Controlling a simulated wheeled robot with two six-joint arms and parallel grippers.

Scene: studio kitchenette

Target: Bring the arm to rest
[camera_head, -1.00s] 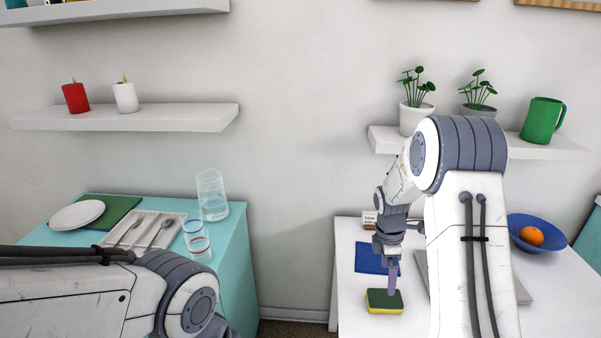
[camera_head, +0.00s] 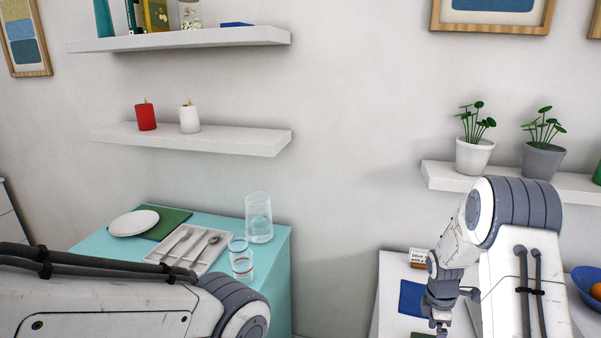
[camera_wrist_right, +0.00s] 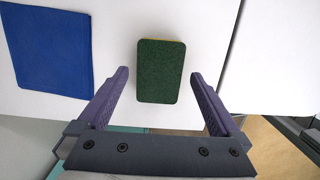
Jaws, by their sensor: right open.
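My right gripper (camera_wrist_right: 162,92) is open and empty in the right wrist view, its two purple fingers apart. The green-topped sponge (camera_wrist_right: 161,72) lies on the white table beyond and between the fingertips, with nothing gripping it. In the head view my right arm comes down at the lower right, and its gripper (camera_head: 441,328) is cut by the bottom edge. My left arm crosses the lower left of the head view, but its gripper is out of the picture.
A blue cloth (camera_wrist_right: 48,45) lies beside the sponge on the white table (camera_head: 388,275). A shelf (camera_head: 440,177) with potted plants (camera_head: 474,157) is behind my right arm.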

